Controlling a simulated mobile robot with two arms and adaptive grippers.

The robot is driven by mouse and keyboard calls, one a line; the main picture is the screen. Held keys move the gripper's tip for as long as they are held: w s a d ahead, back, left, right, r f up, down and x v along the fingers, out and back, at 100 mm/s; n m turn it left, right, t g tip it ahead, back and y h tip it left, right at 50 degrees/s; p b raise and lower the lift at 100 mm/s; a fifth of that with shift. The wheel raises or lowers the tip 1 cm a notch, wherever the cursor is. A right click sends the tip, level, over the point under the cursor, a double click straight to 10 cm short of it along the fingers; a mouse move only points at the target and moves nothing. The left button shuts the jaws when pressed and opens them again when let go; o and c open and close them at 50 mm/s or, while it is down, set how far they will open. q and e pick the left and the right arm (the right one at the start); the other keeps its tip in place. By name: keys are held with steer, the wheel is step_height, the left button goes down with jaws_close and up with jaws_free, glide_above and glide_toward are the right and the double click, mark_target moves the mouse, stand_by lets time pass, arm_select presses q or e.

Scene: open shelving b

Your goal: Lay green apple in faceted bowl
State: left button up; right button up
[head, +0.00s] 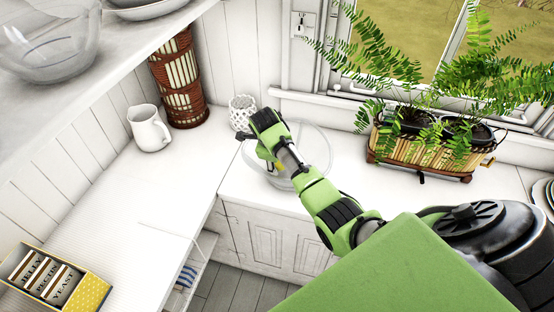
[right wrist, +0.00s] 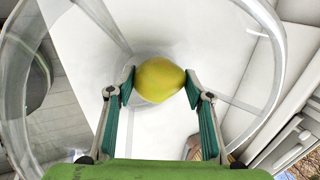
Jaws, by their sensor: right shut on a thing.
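The green apple (right wrist: 160,80) looks yellow-green and sits between the two fingertips of my right gripper (right wrist: 158,86) in the right wrist view. The right gripper is shut on it. In the head view this gripper (head: 266,142) is over the left part of a clear glass bowl (head: 322,148) on the white counter. The bowl's transparent wall (right wrist: 268,72) curves around the apple and fingers in the right wrist view. I cannot tell whether the apple touches the bowl's bottom. The arm hides part of the bowl in the head view. My left gripper is not in view.
A white lattice cup (head: 241,110) stands close behind the gripper. A white pitcher (head: 149,129) and a tall brown wicker vase (head: 180,85) stand to the left. A fern planter (head: 425,155) is on the right. Another clear bowl (head: 45,45) sits on the upper shelf.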

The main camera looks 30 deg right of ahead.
steer(key=o, duration=1.3)
steer(key=shift+c, duration=0.2)
steer(key=v, duration=1.2)
steer(key=shift+d, duration=0.2)
